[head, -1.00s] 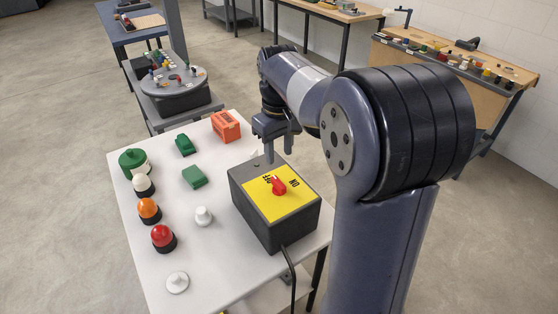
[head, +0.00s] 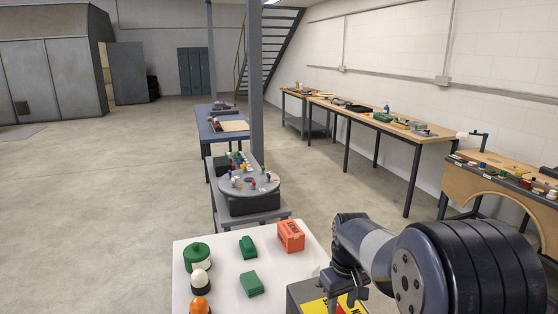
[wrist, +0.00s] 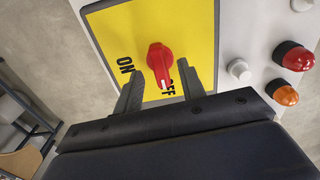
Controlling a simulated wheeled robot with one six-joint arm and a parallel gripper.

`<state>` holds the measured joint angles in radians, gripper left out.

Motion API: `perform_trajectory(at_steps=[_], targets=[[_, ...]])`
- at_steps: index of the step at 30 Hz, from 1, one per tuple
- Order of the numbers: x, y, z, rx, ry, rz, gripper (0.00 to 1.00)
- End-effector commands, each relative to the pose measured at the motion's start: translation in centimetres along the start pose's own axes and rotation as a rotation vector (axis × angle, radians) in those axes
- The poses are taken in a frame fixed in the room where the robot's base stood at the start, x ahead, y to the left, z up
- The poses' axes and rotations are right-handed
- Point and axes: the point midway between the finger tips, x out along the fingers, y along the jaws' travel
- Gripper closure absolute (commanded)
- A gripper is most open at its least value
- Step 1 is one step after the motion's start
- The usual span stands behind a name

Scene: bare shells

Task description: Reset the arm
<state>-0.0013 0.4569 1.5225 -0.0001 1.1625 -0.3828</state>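I cannot tell from this view how close the fingertips are to the plate. In the head view, my gripper (head: 350,281) is at the bottom, above the switch box (head: 304,292), which is partly cut off by the frame edge.
The white table (head: 222,287) holds a green cylinder (head: 198,257), green blocks (head: 250,283), an orange box (head: 291,236) and lamps. A turntable (head: 248,184) stands behind it. Wooden benches (head: 400,128) line the right wall. Open floor (head: 110,190) lies to the left.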

Motion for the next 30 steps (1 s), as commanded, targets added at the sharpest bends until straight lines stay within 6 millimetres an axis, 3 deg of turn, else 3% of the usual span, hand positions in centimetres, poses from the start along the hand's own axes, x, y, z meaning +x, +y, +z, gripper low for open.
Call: perform_trajectory(at_steps=[5, 24, 30], targets=[[2.1, 0.0, 0.1, 0.000, -0.002, -0.001, 0.62], [2.0, 0.0, 0.0, 0.007, 0.000, 0.000, 0.62], [-1.3, 0.1, -0.1, -0.001, 0.006, 0.003, 0.62]])
